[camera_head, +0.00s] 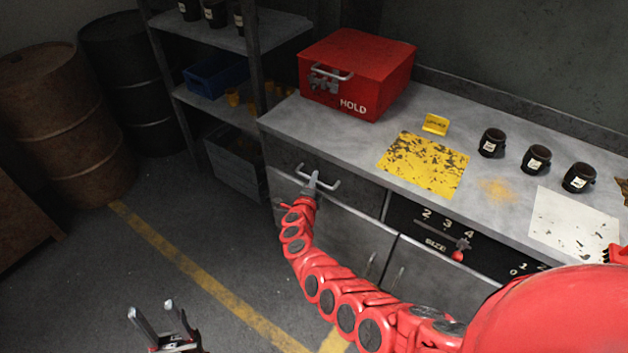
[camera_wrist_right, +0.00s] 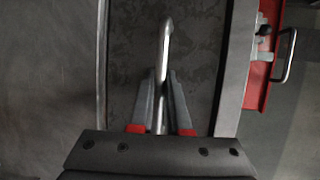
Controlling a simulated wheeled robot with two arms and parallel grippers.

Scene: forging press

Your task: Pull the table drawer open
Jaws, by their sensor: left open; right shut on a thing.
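The table drawer (camera_head: 358,197) is a dark grey panel under the left end of the grey worktop. It looks flush with the table front. Its metal bar handle (camera_head: 331,186) shows upright in the right wrist view (camera_wrist_right: 166,40). My right gripper (camera_head: 312,181) is shut on this handle, with a finger on each side of the bar in the wrist view (camera_wrist_right: 161,78). My red right arm runs from the lower right to the drawer and covers part of the table front. My left gripper (camera_head: 160,315) is open and empty, low over the floor at the lower left.
On the worktop (camera_head: 300,118) stand a red HOLD box (camera_head: 350,75), a yellow mat (camera_head: 425,163) and dark jars (camera_head: 536,159). A lever with a number scale (camera_head: 440,236) is right of the drawer. Shelves (camera_head: 215,95) and drums (camera_head: 60,120) stand left. The floor before the table is clear.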

